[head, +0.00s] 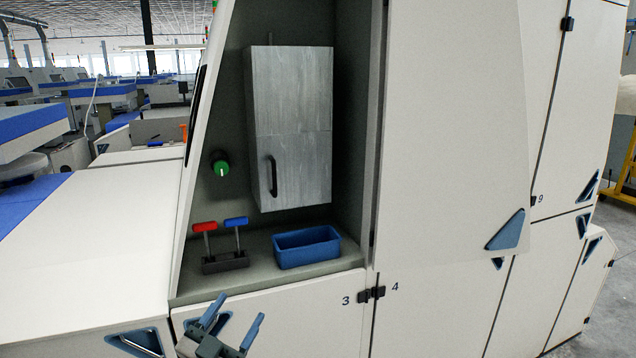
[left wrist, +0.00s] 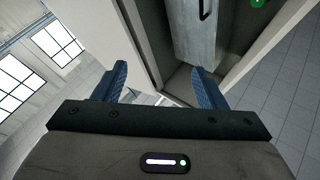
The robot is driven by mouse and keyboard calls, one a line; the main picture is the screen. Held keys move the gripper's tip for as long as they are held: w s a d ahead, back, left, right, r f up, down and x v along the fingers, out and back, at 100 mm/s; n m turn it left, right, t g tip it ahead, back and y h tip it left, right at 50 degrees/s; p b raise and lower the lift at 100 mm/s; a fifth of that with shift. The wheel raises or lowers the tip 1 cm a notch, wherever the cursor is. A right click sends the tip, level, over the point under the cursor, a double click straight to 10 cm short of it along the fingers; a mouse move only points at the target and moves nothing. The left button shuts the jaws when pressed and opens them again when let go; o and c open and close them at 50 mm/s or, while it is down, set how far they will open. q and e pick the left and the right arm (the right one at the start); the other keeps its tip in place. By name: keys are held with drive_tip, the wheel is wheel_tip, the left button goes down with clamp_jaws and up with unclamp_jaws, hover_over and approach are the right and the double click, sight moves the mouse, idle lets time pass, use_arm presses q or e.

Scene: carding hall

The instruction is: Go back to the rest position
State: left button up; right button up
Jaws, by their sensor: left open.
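My left gripper (head: 232,331) is low in the head view, in front of the machine's lower white panel. Its two blue fingers are apart, with nothing between them. In the left wrist view, the open fingers (left wrist: 163,88) point toward the machine's recess, and part of the grey cabinet shows beyond them. My right gripper is in neither view.
The recess above my gripper holds a grey wood-grain cabinet (head: 290,120), a green knob (head: 220,165), a red lever (head: 204,227), a blue lever (head: 236,221) and a blue bin (head: 307,248). White machine panels (head: 440,150) stand right. Grey floor (head: 606,285) shows far right.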

use_arm(q)
drive_tip(key=s+a+f+n+g+y, duration=0.2)
drive_tip(key=s+f+g+y, duration=0.2)
drive_tip(key=s+f+g, duration=1)
drive_tip(key=s+a+f+n+g+y, duration=0.1)
drive_tip(key=s+a+f+n+y, duration=0.1)
drive_tip(key=s+a+f, duration=0.3)
drive_tip(key=s+a+f+n+y, duration=0.2)
drive_tip(key=s+f, duration=0.1)
drive_tip(key=s, duration=0.4)
drive_tip(key=s+a+f+n+g+y, duration=0.1)
drive_tip(key=s+a+f+n+y, duration=0.1)
drive_tip(key=s+a+f, duration=0.3)
wheel_tip(320, 180, down, 34)
drive_tip(key=g+b, duration=0.1)
drive_tip(key=b, duration=0.6)
drive_tip(key=s+f+b, duration=0.2)
drive_tip(key=s+f, duration=0.4)
drive_tip(key=f, duration=0.3)
drive_tip(key=s+a+f+g+b, duration=0.1)
drive_tip(key=s+f+b, duration=0.2)
drive_tip(key=s+f, duration=0.4)
drive_tip(key=s+f+b, duration=0.2)
drive_tip(key=s+f, duration=0.4)
drive_tip(key=f, duration=0.6)
drive_tip(key=shift+s+a+f+g, duration=0.15)
drive_tip(key=shift+s+a+g, duration=0.15)
